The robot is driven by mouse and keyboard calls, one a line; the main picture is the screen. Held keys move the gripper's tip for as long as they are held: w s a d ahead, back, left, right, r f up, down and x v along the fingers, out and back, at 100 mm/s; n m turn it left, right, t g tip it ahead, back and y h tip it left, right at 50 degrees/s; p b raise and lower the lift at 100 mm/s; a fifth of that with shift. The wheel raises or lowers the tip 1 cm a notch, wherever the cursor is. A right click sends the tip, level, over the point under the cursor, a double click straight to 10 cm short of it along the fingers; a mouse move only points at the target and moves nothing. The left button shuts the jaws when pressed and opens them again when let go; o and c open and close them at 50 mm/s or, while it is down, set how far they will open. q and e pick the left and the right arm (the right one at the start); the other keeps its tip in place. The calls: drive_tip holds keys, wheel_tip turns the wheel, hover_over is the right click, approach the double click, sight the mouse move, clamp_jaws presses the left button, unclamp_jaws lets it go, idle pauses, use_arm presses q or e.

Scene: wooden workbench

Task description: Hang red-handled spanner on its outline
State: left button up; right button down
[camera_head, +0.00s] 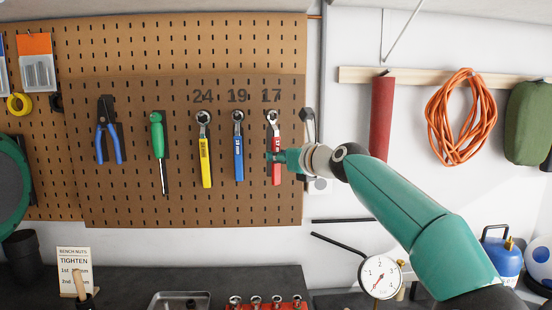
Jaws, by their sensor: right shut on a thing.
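The red-handled spanner (277,172) is upright against the brown tool board (130,200), under the black number 17. Its ring end is at the top, over a dark outline. My right gripper (274,157) is shut on the red handle, reaching in from the right. Whether the spanner rests on its hook or is held slightly off the board cannot be told. My left gripper is not in view.
A blue-handled spanner (238,160) under 19 and a yellow-handled spanner (205,165) under 24 hang to the left. Further left are a green screwdriver (158,140) and blue-handled pliers (108,140). A pressure gauge (381,277) stands below my right arm.

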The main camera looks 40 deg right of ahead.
drive_tip(key=shift+w+d, duration=0.3)
drive_tip(key=shift+w, duration=0.2)
drive_tip(key=shift+w+d, duration=0.15)
drive_tip(key=shift+w+d+f+p, duration=0.15)
drive_tip(key=shift+w+d+p, duration=0.3)
drive_tip(key=shift+w+p, duration=0.35)
drive_tip(key=shift+w+d+f+p, duration=0.1)
drive_tip(key=shift+w+d+p, duration=0.35)
drive_tip(key=shift+w+p, duration=0.35)
drive_tip(key=shift+f, duration=0.15)
drive_tip(key=c, duration=0.9)
unclamp_jaws()
drive_tip(key=shift+w, duration=0.1)
drive_tip(key=shift+c, duration=0.2)
